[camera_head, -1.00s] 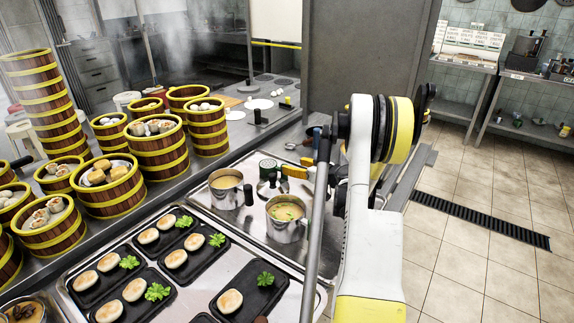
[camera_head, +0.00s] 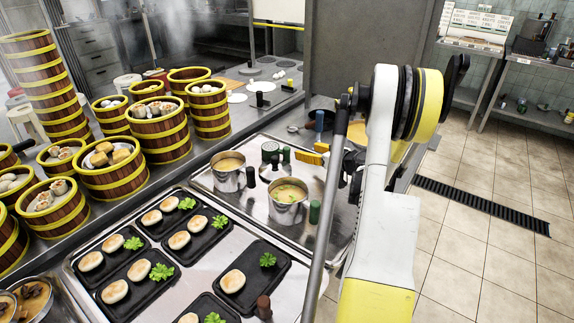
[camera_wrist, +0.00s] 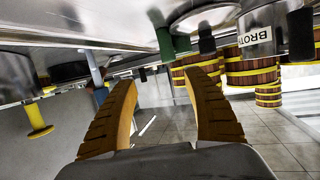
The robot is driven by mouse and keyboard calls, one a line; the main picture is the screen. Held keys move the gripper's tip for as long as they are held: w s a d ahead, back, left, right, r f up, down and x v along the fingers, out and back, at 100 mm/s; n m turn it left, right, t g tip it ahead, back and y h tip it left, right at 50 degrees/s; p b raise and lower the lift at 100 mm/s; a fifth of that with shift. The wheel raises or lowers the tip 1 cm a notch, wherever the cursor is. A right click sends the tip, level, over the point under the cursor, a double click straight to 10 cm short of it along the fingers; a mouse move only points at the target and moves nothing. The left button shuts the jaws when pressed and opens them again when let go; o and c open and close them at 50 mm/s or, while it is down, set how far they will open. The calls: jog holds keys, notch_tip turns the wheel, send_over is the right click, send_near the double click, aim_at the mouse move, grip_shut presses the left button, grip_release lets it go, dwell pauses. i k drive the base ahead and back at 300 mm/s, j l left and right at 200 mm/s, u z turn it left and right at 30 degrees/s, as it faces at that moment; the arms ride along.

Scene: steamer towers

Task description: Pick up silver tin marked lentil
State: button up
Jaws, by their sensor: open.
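I cannot make out a silver tin marked lentil in either view. A silver vessel (camera_wrist: 265,36) there has a label of which "BROT" is readable. Two silver pots of soup, one left (camera_head: 228,172) and one right (camera_head: 287,200), stand on the metal counter in front of my gripper.
Black trays (camera_head: 245,275) with buns and green garnish lie in front of the pots. Banded steamer baskets (camera_head: 160,130) crowd the left side. A grey panel (camera_head: 370,50) rises behind my arm. Open tiled floor (camera_head: 480,230) lies to the right.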

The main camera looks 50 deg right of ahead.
aim_at(295, 204)
jog(key=z, duration=1.25)
